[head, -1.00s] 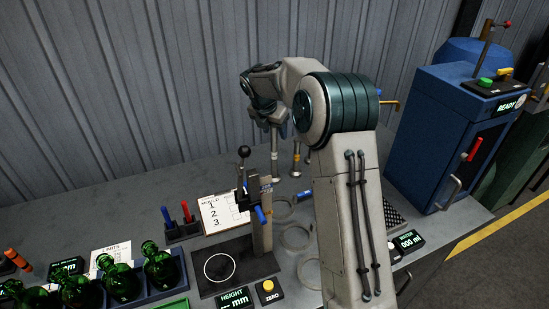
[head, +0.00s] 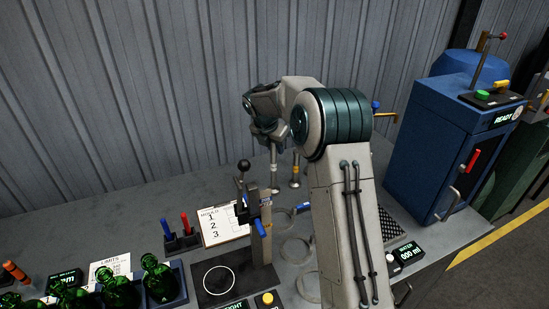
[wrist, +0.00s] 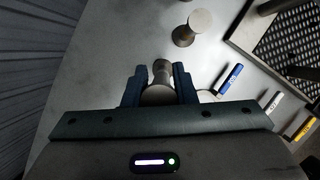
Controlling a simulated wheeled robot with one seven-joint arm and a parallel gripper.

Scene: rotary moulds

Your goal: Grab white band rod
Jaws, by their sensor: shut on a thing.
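In the wrist view, my gripper (wrist: 160,82) is shut on a grey metal rod (wrist: 161,68) with wide round ends, held between the two dark fingers. In the head view, my gripper (head: 270,134) is small and partly hidden by my own arm. The held rod (head: 274,158) shows below it, upright. Its band colour is too small to tell for sure. A second, similar rod (wrist: 192,28) stands apart, ahead and to the right in the wrist view. It also shows to the right of the held rod in the head view (head: 295,172).
Blue, white and yellow tagged pieces (wrist: 272,102) lie to the right in the wrist view, near a dark mesh tray (wrist: 285,40). A gauge stand (head: 262,225), clipboard (head: 222,226) and green bottles (head: 158,280) are in front. A blue cabinet (head: 430,140) stands right.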

